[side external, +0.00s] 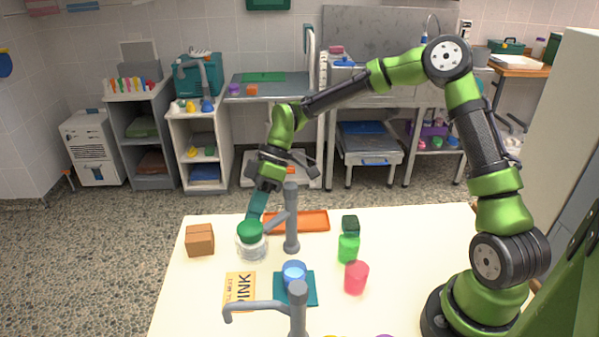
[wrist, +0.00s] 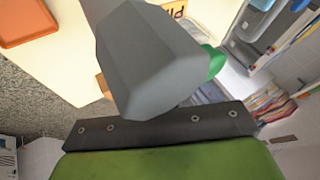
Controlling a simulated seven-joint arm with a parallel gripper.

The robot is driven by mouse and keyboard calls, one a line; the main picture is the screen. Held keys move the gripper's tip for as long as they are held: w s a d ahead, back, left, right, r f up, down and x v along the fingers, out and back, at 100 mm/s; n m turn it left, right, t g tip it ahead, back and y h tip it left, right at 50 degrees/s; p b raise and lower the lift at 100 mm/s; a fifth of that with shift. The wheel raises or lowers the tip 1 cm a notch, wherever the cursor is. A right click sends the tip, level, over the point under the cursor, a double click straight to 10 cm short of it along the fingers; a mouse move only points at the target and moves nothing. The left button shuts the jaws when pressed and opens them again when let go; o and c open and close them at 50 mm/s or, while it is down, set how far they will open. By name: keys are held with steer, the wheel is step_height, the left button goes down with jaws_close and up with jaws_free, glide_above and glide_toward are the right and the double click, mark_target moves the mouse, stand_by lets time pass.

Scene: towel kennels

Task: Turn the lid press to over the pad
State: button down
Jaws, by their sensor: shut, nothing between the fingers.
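A grey post with a swinging arm (side external: 291,225) stands on the table in the side view; its arm reaches down-left toward a clear jar with a green lid (side external: 250,232). A second grey post (side external: 297,310) stands at the front, with its arm pointing left. I cannot tell for sure which is the lid press. A teal pad (side external: 309,298) lies between the posts with a blue cup (side external: 294,272) on it. My gripper (side external: 254,213) is shut and empty, pointing down just behind the green lid; whether it touches anything is unclear. A large grey form (wrist: 155,60) fills the wrist view's middle.
An orange tray (side external: 312,221) lies behind the rear post. A brown box (side external: 200,240) is at left, and a printed card (side external: 239,290) lies left of the pad. A green bottle (side external: 348,247) and a red cup (side external: 356,278) stand to the right. The table's far right is clear.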

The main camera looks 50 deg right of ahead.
steer(key=shift+s+a+n+g, duration=0.15)
steer(key=shift+s+n+g, duration=0.2)
steer(key=shift+n, duration=0.15)
steer(key=s+n+g, duration=0.1)
steer(key=n, duration=0.1)
steer(key=s+n+g+h, duration=0.1)
steer(key=n, duration=0.1)
steer(key=shift+s+a, duration=0.25)
steer(key=shift+a, duration=0.05)
steer(key=shift+s+d+n+g+h, duration=0.15)
steer(key=shift+s+n+g+h, duration=0.25)
steer(key=shift+s+n, duration=0.3)
steer(key=shift+s+d+n+g+h, duration=0.1)
steer(key=shift+s+n+g+h, duration=0.1)
steer(key=shift+s+n+g, duration=0.4)
steer(key=shift+s+t, duration=0.15)
steer(key=shift+t, duration=0.1)
